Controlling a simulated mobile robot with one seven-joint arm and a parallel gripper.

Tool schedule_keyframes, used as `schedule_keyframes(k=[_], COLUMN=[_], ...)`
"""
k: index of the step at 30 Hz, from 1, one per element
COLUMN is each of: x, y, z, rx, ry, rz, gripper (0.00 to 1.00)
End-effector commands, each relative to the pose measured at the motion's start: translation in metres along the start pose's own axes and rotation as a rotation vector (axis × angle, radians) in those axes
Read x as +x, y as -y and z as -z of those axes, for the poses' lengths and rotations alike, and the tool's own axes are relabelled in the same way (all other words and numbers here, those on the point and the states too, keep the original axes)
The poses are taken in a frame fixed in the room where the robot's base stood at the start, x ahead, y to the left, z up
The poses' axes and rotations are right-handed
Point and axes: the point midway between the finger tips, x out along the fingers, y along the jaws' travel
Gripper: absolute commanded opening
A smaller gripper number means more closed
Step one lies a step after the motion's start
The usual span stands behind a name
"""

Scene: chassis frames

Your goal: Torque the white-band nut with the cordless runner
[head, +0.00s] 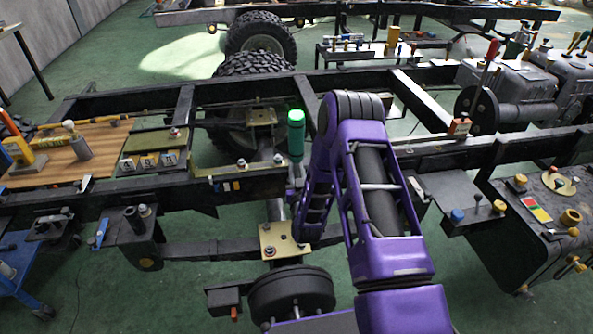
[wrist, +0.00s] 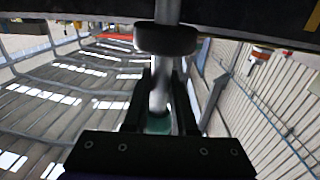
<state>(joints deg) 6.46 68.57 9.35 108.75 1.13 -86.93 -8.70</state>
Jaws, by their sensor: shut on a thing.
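My gripper (wrist: 163,100) is shut on the cordless runner (wrist: 159,90), seen in the wrist view as a grey shaft between the dark fingers. A teal part (wrist: 158,124) shows low between the fingers, and a dark round collar (wrist: 166,39) sits at the shaft's other end. In the head view a teal cylinder with a glowing green top (head: 296,135) stands upright beside my purple arm; I cannot tell if it is the same tool. My gripper is hidden there behind the arm. Nuts sit on a tan rail (head: 220,171); I cannot make out a white band.
The dark chassis frame (head: 100,208) spans the view, with a brass plate (head: 283,241) low in the middle. A wooden board (head: 105,146) with tools lies left. A dark tank (head: 520,265) with fittings stands right. Open green floor (head: 90,84) lies behind the frame.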

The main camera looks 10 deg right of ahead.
Motion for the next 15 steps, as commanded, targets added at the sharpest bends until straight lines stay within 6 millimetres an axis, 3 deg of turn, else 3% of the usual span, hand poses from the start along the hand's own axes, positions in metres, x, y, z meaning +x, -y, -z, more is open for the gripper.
schedule_keyframes(k=[5,15], x=[0.003,0.003], y=[0.000,0.000], z=[-0.008,-0.044], rx=[0.000,0.000], ry=[-0.007,-0.006], rz=[-0.002,-0.001], gripper=[0.00,0.00])
